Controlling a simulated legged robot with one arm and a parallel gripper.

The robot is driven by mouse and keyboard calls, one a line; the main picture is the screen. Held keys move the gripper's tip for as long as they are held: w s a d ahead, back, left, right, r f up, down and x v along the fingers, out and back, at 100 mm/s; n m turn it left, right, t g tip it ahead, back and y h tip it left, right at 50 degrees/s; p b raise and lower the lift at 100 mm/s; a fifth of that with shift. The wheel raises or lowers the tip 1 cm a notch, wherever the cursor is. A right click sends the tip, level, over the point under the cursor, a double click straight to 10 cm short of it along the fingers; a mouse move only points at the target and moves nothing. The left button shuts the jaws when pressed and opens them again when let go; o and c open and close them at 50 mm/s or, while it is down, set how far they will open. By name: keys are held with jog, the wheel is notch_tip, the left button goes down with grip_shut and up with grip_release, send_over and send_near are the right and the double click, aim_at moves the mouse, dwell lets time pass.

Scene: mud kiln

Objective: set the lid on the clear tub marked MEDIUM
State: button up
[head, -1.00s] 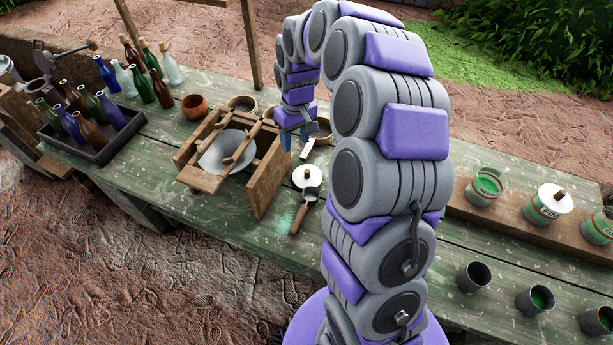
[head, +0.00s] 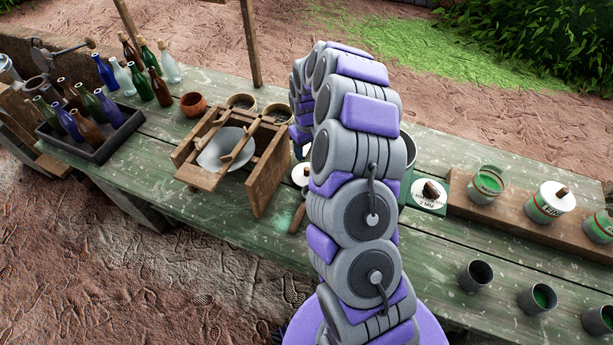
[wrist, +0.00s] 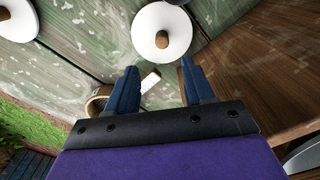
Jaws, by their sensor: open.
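A white round lid with a brown knob (wrist: 162,22) lies on the green table in the wrist view, just beyond my fingertips. My gripper (wrist: 157,70) is open and empty, its two blue fingers apart, with the knob ahead of the gap. In the head view a white lid (head: 299,174) shows beside my arm, which hides part of it and my gripper. An open clear tub with green contents (head: 488,184) stands on the plank at right; its marking is unreadable. Beside it is a tub with a white lid (head: 551,203), its label partly readable as "FIN".
A wooden frame with a metal bowl (head: 222,150) stands close left of the lid; its wooden side (wrist: 255,65) is near my right finger. Dark cups (head: 475,274) stand at the front right. A bottle tray (head: 95,150) is at far left. Another white round thing (wrist: 18,18) is cut off.

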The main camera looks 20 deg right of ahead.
aim_at(307, 168)
notch_tip(307, 168, down, 4)
jog(key=shift+f+b, duration=0.2)
jog(key=shift+b, duration=0.15)
jog(key=f, duration=0.1)
jog(key=f+b, duration=0.1)
jog(key=f, duration=0.3)
jog(key=shift+s+a, duration=0.15)
jog(key=shift+s, duration=0.25)
jog(key=shift+c, duration=0.2)
grip_shut()
